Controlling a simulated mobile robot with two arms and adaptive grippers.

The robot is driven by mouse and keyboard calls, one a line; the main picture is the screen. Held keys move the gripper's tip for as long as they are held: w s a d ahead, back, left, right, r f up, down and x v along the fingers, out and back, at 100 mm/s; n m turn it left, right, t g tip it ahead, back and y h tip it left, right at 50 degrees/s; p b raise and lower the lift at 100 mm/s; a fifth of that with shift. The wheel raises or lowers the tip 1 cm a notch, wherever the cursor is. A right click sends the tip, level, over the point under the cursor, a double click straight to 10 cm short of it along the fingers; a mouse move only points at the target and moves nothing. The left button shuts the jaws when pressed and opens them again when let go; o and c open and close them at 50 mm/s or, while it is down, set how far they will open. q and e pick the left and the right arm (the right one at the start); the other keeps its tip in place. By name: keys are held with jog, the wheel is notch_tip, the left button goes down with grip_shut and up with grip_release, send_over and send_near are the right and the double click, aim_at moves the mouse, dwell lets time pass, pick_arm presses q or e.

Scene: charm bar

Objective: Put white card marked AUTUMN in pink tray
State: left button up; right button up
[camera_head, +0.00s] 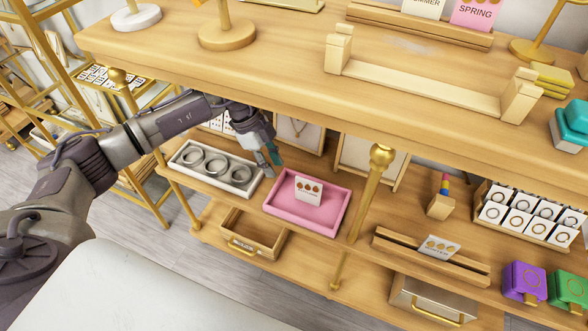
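A pink tray (283,216) sits on the middle wooden shelf. A small white card with orange-brown earrings (308,189) stands or leans at its back, inside the rim; its print is too small to read surely. My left gripper (273,160) hangs just behind and left of the tray, apart from the card, and I see nothing held in it. Its fingers are seen edge-on, so their opening is unclear. Another white card (438,247) leans in a wooden holder (405,248) to the right; its word is also unclear. My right gripper is out of view.
A white tray with bangles (208,180) is left of the pink tray. A gold post (368,195) stands to its right. An open wooden drawer (262,231) lies below. The upper shelf (290,70) overhangs, with a SPRING card (474,12) on it.

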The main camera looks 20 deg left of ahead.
pick_arm(q)
jog(key=shift+a, duration=1.55)
